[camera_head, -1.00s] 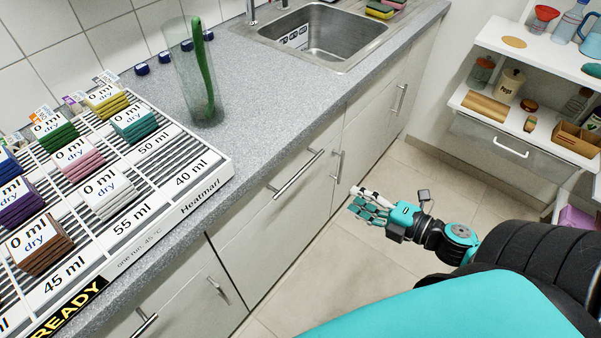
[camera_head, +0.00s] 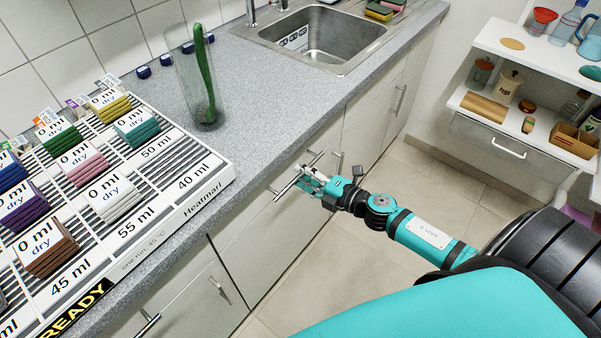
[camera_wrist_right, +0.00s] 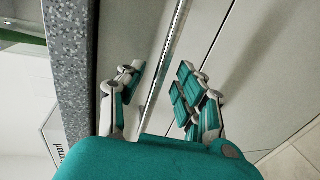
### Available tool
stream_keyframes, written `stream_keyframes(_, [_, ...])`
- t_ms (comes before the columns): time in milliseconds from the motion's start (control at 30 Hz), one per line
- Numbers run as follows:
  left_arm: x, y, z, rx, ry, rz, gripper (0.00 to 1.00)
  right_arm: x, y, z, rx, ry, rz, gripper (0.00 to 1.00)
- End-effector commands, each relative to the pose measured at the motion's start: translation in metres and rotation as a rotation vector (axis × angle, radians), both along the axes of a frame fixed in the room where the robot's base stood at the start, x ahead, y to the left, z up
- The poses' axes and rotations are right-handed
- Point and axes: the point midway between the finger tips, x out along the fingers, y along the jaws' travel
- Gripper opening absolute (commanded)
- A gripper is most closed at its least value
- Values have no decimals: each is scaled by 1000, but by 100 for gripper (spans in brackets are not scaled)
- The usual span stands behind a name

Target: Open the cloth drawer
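A pale drawer front (camera_head: 250,230) sits under the grey worktop, in the middle of the head view, and looks closed. Its long metal bar handle (camera_head: 284,190) also runs down the right wrist view (camera_wrist_right: 174,40). I cannot read any label that marks it as the cloth drawer. My right gripper (camera_head: 306,178) is at this handle, near its far half. In the right wrist view my right gripper (camera_wrist_right: 157,88) is open, with the bar between its fingers and gaps on both sides. My left gripper is not in view.
The worktop (camera_head: 265,90) holds a drying rack (camera_head: 150,205) with folded cloths and a glass cylinder (camera_head: 185,75) with a green object inside. A sink (camera_head: 325,35) lies beyond. Other handled fronts flank the drawer. Shelves (camera_head: 490,120) stand at right. The floor (camera_head: 430,190) between is clear.

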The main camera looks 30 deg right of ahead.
Motion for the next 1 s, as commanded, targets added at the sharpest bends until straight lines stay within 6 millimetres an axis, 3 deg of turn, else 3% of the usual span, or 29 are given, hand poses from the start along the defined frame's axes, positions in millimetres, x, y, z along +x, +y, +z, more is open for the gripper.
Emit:
stream_keyframes(200, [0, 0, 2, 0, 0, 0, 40, 13, 5, -3, 0, 0, 1, 34])
stream_keyframes(467, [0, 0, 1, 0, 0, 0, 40, 13, 6, -3, 0, 0, 1, 34])
stream_keyframes(733, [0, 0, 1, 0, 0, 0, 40, 13, 6, -3, 1, 0, 1, 0])
stream_keyframes(1000, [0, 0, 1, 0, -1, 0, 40, 13, 6, -3, 1, 1, 1, 0])
